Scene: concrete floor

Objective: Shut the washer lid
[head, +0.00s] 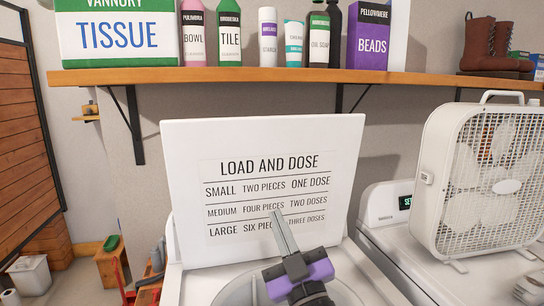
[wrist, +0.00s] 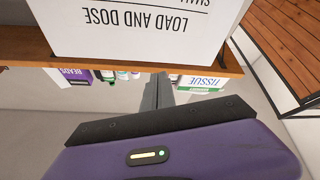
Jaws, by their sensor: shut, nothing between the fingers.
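The washer lid (head: 263,140) is a white panel standing up and open, with a printed "LOAD AND DOSE" chart on its inner face. The white washer (head: 172,274) is below it, and its round opening (head: 240,290) partly shows behind my arm. My gripper (head: 277,215) is shut and empty, in front of the lower middle of the lid in the head view, covering a little of the chart. I cannot tell whether it touches the lid. In the wrist view the lid (wrist: 130,25) appears upside down beyond my gripper (wrist: 158,85).
A wooden shelf (head: 300,77) runs above and behind the lid, with a tissue box (head: 117,35), bottles and a purple beads box (head: 368,35). A white box fan (head: 480,180) stands on the neighbouring machine (head: 400,245) at right. Small items stand at lower left.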

